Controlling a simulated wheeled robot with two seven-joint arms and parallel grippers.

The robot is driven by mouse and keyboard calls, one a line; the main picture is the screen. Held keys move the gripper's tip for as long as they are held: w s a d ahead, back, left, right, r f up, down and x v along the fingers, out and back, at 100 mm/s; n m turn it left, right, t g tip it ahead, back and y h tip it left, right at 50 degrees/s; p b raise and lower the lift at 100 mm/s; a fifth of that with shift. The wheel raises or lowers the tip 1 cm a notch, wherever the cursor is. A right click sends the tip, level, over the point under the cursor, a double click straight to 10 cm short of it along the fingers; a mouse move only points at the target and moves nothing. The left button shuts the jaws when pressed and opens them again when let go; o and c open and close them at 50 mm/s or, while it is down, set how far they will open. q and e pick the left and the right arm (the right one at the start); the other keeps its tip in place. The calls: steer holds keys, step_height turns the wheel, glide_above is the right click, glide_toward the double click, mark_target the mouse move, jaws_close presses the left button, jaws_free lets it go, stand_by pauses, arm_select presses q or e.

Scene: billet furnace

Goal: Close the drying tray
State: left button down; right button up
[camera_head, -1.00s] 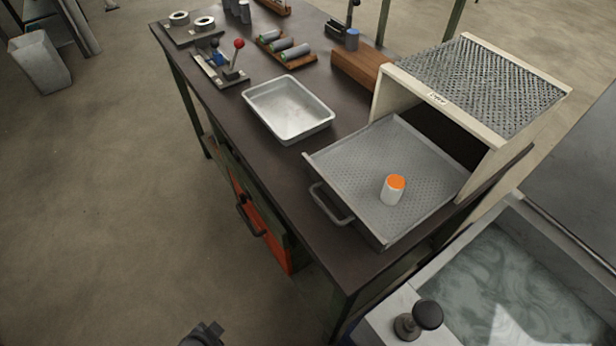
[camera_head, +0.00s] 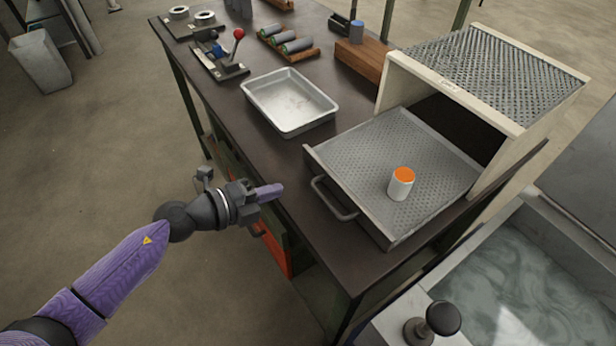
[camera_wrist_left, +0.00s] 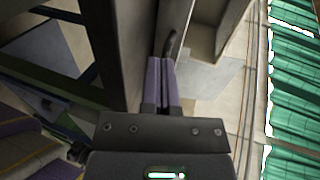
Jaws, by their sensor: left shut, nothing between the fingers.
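The drying tray (camera_head: 350,165) is a grey perforated drawer with a dark bar handle (camera_head: 334,200) on its front. It is pulled out of a cream housing (camera_head: 455,92) with a mesh top. A white cylinder with an orange top (camera_head: 401,184) stands on the tray. My left gripper (camera_head: 277,190) is shut and empty, in front of the bench edge and to the left of the handle, apart from it. In the left wrist view its purple fingers (camera_wrist_left: 160,82) are together, with a dark curved bar, possibly the handle, just beyond the tips. My right gripper is not in view.
A metal pan (camera_head: 290,102) lies on the bench left of the tray. A lever device (camera_head: 222,60), a rack of cylinders (camera_head: 287,43) and a wooden block (camera_head: 360,62) stand behind. A liquid-filled tank (camera_head: 490,270) with a black knob (camera_head: 442,317) is at the lower right.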

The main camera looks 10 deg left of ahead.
mark_target(319, 174)
arm_select(q)
steer(key=x, duration=0.2)
steer(key=b+x, duration=0.1)
steer(key=x, duration=0.2)
steer(key=r+x, duration=0.1)
steer(key=x, duration=0.1)
steer(key=shift+w+d+f, duration=0.15)
steer(key=shift+w+d, duration=0.4)
